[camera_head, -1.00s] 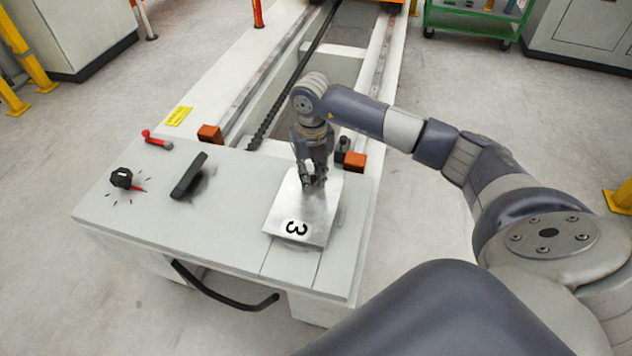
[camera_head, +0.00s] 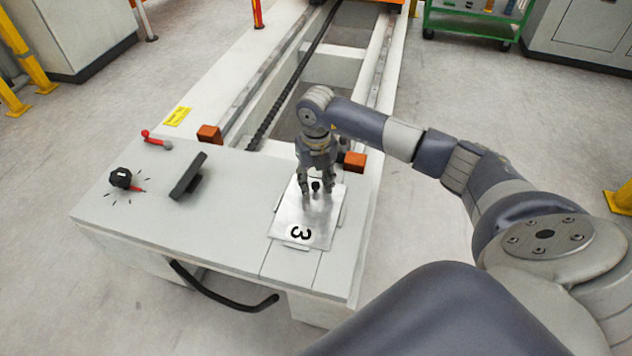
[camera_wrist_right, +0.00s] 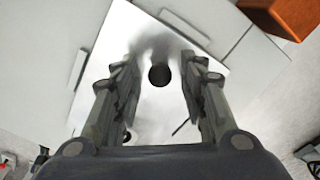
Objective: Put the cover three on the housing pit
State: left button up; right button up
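Cover three (camera_head: 312,222), a shiny square metal plate with a black 3 on a white label, lies on the right part of the grey housing top (camera_head: 235,225). Narrow raised strips show along its edges. The housing pit is not visible, and what lies under the plate is hidden. My right gripper (camera_head: 318,192) is open just above the plate, its fingers apart on either side of the cover's dark knob (camera_head: 316,186). In the right wrist view the round knob (camera_wrist_right: 159,75) stands between the spread fingers with clear gaps. My left gripper is not in view.
The middle of the top is clear.

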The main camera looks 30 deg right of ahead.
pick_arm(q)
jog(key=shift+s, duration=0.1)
pick_arm(e)
jog(key=shift+r, duration=0.15)
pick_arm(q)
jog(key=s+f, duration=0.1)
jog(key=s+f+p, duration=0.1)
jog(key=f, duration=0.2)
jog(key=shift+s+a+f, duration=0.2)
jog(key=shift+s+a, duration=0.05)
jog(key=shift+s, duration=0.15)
pick_arm(e)
notch_tip(320, 180, up, 12)
